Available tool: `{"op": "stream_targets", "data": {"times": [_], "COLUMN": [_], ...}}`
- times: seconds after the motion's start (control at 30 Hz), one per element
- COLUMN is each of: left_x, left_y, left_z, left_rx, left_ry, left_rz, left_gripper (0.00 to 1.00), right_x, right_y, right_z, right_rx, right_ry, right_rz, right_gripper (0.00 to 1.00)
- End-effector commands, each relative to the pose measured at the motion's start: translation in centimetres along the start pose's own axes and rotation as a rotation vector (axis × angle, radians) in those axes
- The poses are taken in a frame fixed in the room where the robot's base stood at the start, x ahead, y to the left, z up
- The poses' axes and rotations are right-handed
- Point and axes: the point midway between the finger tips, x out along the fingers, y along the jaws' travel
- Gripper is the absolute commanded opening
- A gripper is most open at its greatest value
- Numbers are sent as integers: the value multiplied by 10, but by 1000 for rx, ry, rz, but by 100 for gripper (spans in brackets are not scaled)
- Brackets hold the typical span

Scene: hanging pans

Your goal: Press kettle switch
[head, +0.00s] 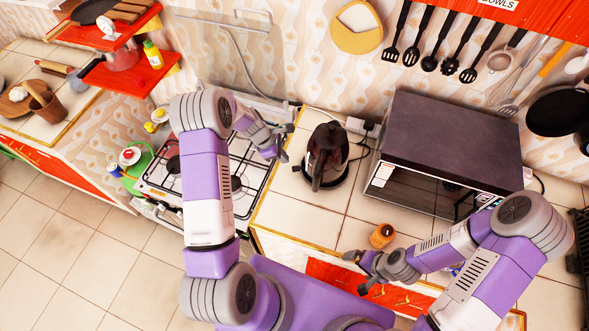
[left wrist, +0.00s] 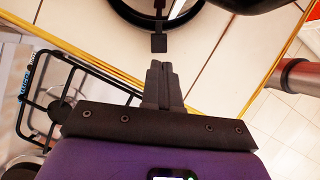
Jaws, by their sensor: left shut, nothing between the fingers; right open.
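The dark kettle (head: 325,153) stands upright on the tiled counter between the stove and the microwave. A small dark switch tab (left wrist: 158,42) sticks out from the kettle's round base in the left wrist view. The kettle's upper part is out of that view. My left gripper (head: 284,156) is just left of the kettle. Its fingers (left wrist: 162,68) are shut and empty, pointing at the tab, with a small gap visible between them in the picture. My right gripper (head: 356,270) is open and empty at the counter's front edge, near a small orange jar.
The microwave (head: 445,145) stands right of the kettle. The gas stove (head: 225,180) is to the left, under my left arm. The orange jar (head: 382,236) stands near the front edge. A socket with a plug (head: 360,126) is behind the kettle.

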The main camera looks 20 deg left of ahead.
Motion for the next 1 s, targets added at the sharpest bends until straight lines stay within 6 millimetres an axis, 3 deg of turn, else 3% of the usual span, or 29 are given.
{"op": "stream_targets", "data": {"times": [0.2,0.4,0.83,1.0], "left_x": [32,52,54,65], "left_y": [0,0,0,0], "left_z": [-1,0,0,-5], "left_rx": [0,2,1,0], "left_ry": [0,-1,0,0], "left_rz": [-1,-1,1,0], "left_gripper": [0,0,0,0], "right_x": [20,30,31,41], "right_y": [8,11,12,15], "right_z": [-1,-1,-1,-2], "right_rx": [0,0,0,0], "right_ry": [0,0,0,0], "right_rz": [0,0,0,0], "right_gripper": [100,100,100,100]}}
